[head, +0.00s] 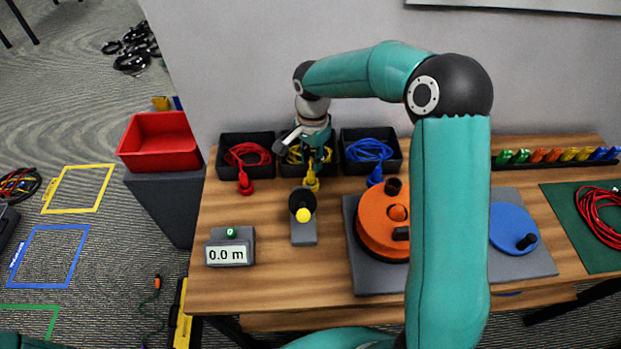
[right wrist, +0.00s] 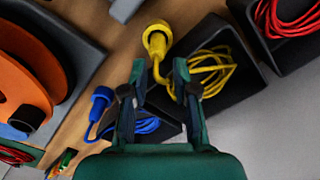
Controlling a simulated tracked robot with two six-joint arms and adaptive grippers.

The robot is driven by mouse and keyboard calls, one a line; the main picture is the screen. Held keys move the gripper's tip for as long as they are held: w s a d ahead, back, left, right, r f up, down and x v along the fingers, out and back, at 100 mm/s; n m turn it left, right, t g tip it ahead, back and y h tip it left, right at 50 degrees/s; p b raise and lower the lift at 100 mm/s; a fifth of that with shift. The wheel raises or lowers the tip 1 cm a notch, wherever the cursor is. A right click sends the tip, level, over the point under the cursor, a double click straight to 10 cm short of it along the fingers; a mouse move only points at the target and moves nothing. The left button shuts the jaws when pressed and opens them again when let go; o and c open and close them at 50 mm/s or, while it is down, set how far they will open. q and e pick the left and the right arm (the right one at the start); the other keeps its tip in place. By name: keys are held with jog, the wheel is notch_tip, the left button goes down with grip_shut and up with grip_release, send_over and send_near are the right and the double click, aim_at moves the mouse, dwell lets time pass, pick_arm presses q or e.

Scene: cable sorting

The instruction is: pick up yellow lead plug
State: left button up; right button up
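The yellow lead plug (head: 312,184) hangs at the front edge of the middle black bin (head: 294,172), and its yellow cable lies coiled in that bin. In the right wrist view the plug (right wrist: 157,40) shows just beyond my right gripper's fingertips (right wrist: 159,66). The fingers are spread apart, and a length of yellow cable shows between them; I see no contact with the plug. In the head view my right gripper (head: 308,156) is over the middle bin and hides part of it. My left gripper is not in view.
A bin with a red lead (head: 247,153) is on the left and one with a blue lead (head: 369,150) on the right. A grey stand with a yellow-tipped black knob (head: 301,206), a 0.0 m meter (head: 229,248) and an orange reel (head: 376,222) are in front.

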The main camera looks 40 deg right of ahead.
aim_at(311, 170)
jog(key=shift+s+a+f+p, duration=0.15)
jog(key=shift+f+p, duration=0.1)
jog(key=shift+f, duration=1.15)
jog(key=shift+s+a+f+p, duration=0.15)
jog(key=shift+f+p, duration=0.1)
jog(key=shift+f, duration=1.15)
jog(key=shift+w, duration=0.1)
grip_shut()
